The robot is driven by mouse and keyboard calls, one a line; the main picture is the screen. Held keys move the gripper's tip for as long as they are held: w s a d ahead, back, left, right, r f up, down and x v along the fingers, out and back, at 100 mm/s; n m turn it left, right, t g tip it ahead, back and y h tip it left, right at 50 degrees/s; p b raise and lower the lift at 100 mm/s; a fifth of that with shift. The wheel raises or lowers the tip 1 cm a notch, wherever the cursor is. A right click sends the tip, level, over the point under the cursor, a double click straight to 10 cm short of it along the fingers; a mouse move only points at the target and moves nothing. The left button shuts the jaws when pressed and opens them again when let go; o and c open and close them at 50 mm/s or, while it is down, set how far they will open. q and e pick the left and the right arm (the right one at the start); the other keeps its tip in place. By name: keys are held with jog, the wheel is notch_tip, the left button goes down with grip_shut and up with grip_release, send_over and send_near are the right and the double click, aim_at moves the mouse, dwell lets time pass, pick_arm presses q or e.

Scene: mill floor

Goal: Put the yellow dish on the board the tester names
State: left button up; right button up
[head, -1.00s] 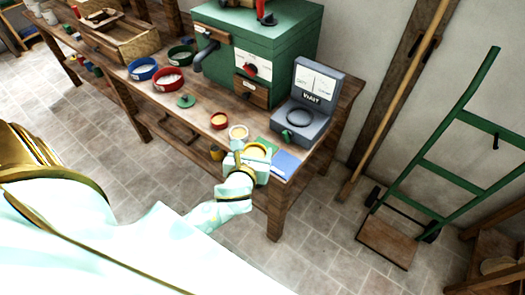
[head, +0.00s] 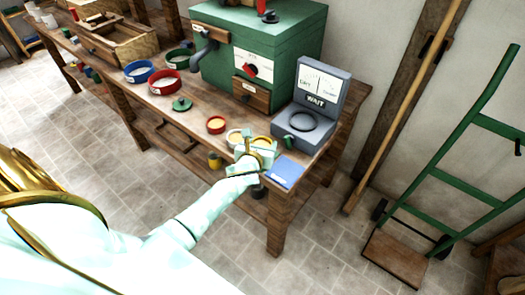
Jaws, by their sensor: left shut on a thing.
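The yellow dish (head: 263,141) is at the front edge of the workbench, partly hidden by my left gripper (head: 255,150), which is shut on it. A blue board (head: 285,172) lies at the bench corner, just right of the gripper. A green board (head: 272,153) is mostly hidden behind the gripper. The grey tester (head: 317,92) stands behind them, with an empty ring on its base. Its display reads "WAIT" under a dial. My right gripper is not in view.
A pale dish (head: 234,136) and a red dish (head: 216,124) stand left of the gripper. Red (head: 165,82) and blue (head: 138,71) rimmed sieves lie farther left. A green machine (head: 255,50) fills the bench back. A green hand truck (head: 450,180) stands right.

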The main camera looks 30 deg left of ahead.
pick_arm(q)
notch_tip(320, 180, down, 2)
jog(key=shift+f, duration=0.1)
jog(key=shift+r, duration=0.25)
jog(key=shift+f, duration=0.15)
jog(key=o, duration=1.1)
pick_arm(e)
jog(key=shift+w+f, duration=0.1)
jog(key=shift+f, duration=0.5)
